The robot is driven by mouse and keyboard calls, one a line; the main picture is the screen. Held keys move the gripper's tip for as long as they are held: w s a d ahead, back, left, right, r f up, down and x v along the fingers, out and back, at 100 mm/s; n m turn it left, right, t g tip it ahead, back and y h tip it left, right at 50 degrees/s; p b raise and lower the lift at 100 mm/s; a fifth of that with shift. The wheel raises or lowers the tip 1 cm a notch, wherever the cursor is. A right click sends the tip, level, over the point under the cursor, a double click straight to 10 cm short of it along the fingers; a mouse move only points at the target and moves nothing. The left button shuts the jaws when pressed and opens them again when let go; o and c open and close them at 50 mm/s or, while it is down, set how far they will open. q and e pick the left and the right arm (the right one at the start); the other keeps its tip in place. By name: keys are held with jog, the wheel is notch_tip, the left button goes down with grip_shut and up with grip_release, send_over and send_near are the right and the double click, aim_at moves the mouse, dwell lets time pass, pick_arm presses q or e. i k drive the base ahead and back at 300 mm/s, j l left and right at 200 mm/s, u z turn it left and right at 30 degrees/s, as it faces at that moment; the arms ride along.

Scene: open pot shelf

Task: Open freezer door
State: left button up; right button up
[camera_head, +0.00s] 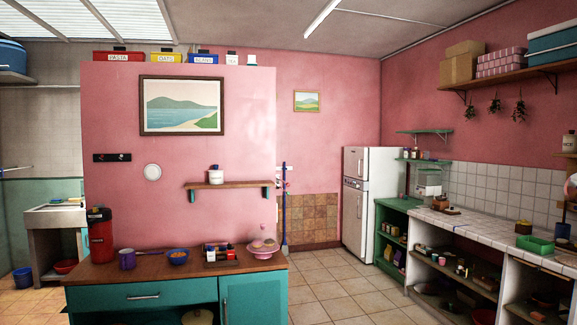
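A white two-door fridge (383,165) stands upright against the far wall, right of centre. Its small upper door (355,162) looks shut. Its taller lower door (353,222) also looks shut. I cannot tell from the picture which door is the freezer. Handles near the split between the doors are too small to make out clearly. Neither of my grippers is in view, and nothing of mine touches the fridge. The lower right of the fridge is partly hidden by a green shelf unit.
The tiled floor (325,280) is open before the fridge. A teal cabinet (180,295) with a wooden top stands in front at left, against a pink partition. A green shelf unit (392,225) and white-tiled counter (470,226) line the right side. A broom-like pole (284,215) leans nearby.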

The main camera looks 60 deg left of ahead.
aim_at(356, 159)
jog(key=j+u, duration=0.1)
jog(key=u, duration=1.6)
jog(key=i+l+z, duration=0.2)
jog(key=i, duration=0.6)
jog(key=i+j+z, duration=0.25)
jog(key=i, duration=0.5)
jog(key=i+z, duration=0.2)
jog(key=i, duration=0.6)
jog(key=i+u, duration=0.15)
jog(key=i, duration=0.35)
jog(key=i+u, duration=0.15)
jog(key=i, duration=0.35)
jog(key=i+l+u, duration=0.1)
jog(key=i, duration=0.4)
jog(key=i+l+u, duration=0.15)
jog(key=i, duration=0.35)
jog(key=i+l+u, duration=0.15)
jog(key=i, duration=0.3)
jog(key=i+l+u, duration=0.15)
jog(key=i+l, duration=0.2)
jog(key=i, duration=0.15)
jog(key=i+j+u, duration=0.15)
jog(key=i, duration=1.1)
jog(key=i+j+u, duration=0.15)
jog(key=i, duration=1.15)
